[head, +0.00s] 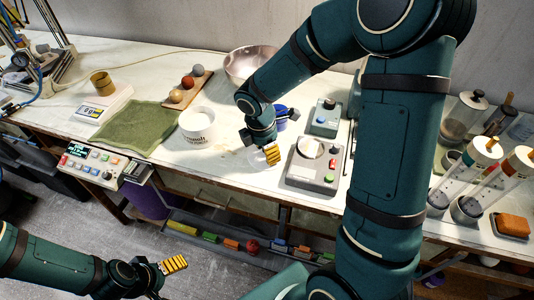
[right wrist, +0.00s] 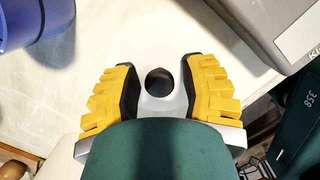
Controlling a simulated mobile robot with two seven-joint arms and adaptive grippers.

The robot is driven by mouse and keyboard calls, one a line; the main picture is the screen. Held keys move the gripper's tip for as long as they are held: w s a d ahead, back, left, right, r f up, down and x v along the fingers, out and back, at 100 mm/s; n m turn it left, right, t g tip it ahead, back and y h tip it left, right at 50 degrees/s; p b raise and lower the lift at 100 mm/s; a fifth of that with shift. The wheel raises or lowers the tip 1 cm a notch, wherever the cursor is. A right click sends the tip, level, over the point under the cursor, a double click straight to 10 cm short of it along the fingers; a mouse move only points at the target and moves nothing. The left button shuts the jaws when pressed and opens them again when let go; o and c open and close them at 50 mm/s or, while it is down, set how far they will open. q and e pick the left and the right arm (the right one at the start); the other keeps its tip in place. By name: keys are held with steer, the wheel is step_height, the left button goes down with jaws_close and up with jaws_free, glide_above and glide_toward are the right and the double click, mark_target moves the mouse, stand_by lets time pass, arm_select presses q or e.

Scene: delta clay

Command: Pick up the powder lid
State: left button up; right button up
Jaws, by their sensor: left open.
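A pale lid with a round dark knob (right wrist: 160,82) lies on the white bench in the right wrist view; I take it to be the powder lid. My right gripper (right wrist: 160,90) is over it, its yellow fingers open on either side of the knob with small gaps. In the head view my right gripper (head: 270,154) is low over the bench front and hides most of the lid. The white powder tub (head: 197,123) stands to its left, open at the top. My left gripper (head: 173,265) is open and empty, in front of the bench.
A blue cup (right wrist: 28,22) stands close to my right gripper. A grey device with buttons (head: 316,164) is just to the right. A green cloth (head: 125,125), a wooden board with balls (head: 188,88) and a metal bowl (head: 249,65) are farther off.

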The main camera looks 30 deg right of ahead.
jaws_close()
